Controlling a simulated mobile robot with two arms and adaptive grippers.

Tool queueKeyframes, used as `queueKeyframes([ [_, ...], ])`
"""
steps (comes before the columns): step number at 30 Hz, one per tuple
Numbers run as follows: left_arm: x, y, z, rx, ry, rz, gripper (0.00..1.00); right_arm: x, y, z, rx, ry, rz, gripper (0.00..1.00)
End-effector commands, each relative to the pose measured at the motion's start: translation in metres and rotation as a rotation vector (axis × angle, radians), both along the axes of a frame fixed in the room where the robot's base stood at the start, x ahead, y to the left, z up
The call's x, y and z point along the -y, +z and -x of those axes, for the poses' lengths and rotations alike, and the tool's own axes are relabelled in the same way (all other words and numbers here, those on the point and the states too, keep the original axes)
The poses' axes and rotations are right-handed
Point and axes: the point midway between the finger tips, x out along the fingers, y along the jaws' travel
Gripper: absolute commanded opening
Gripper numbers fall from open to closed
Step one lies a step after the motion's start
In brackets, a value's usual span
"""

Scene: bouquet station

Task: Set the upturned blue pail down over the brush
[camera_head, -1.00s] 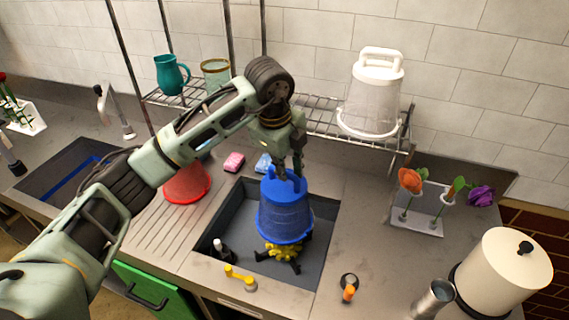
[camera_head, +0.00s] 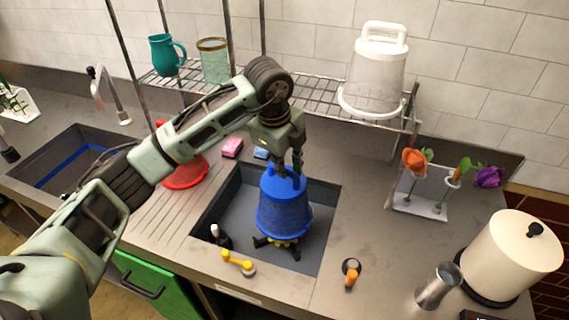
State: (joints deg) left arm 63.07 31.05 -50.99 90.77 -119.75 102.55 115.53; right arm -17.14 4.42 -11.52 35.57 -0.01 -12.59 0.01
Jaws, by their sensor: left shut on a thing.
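The upturned blue pail (camera_head: 284,210) is over the dark sink basin, closed end up and rim down. My left gripper (camera_head: 287,174) is shut on the handle part at its top. The brush (camera_head: 284,243) is beneath the pail; only a little yellow at the rim and black feet spread on the sink floor show. The pail hides the rest of the brush. The rim is low, just above or at the feet; I cannot tell whether it touches them. My right gripper is not in view.
The sink (camera_head: 325,205) has free floor around the pail. A small white-topped black bottle (camera_head: 220,237) stands at its left. A yellow tap-like piece (camera_head: 238,263) is at the front edge. A wire rack (camera_head: 320,100) with a white pail (camera_head: 375,75) stands behind.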

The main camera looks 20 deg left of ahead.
Motion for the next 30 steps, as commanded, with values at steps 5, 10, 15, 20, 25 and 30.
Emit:
queueKeyframes([
  [5, 0.0000, 0.0009, -0.0003, 0.001, 0.000, 0.000, 0.00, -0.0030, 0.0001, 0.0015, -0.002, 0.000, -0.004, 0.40],
  [10, 0.0000, 0.0008, -0.0001, 0.002, 0.000, 0.001, 0.00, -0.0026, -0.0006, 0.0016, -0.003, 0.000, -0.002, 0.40],
  [15, 0.0002, 0.0016, 0.0004, 0.001, 0.000, 0.000, 0.00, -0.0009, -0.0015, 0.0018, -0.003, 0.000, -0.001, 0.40],
  [20, 0.0002, 0.0015, 0.0004, 0.001, 0.000, 0.000, 0.00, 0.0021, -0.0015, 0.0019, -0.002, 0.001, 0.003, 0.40],
  [25, 0.0002, -0.0014, 0.0004, 0.001, 0.000, 0.000, 0.00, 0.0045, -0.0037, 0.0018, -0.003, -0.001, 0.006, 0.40],
  [30, 0.0001, -0.0069, 0.0004, 0.001, 0.000, 0.000, 0.00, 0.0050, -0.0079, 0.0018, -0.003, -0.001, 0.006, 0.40],
])
